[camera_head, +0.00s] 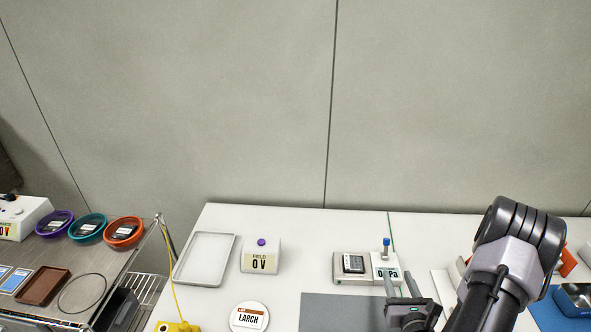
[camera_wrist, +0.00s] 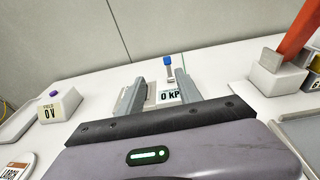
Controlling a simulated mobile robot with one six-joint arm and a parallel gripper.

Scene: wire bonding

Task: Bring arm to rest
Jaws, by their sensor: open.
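My gripper (camera_head: 405,292) is open and empty in the head view, above the table in front of the pressure unit. In the wrist view the two fingers of my gripper (camera_wrist: 153,88) stand apart, with nothing between them but the view of the unit behind. The pressure unit (camera_head: 385,268) is white with a blue-topped lever and a reading in Pa; in the wrist view its display (camera_wrist: 170,96) reads "0 KP", partly hidden by a finger. A dark square piece (camera_head: 353,263) sits on the unit's left part. My arm comes in from the right.
A white table (camera_head: 300,220) holds an empty tray (camera_head: 205,258), a "FIELD 0 V" box (camera_head: 261,262), a round "LARCH" label (camera_head: 249,317) and a grey mat (camera_head: 335,312). A blue mat (camera_head: 560,312) lies right. A cart at left carries three bowls, the nearest orange (camera_head: 124,232).

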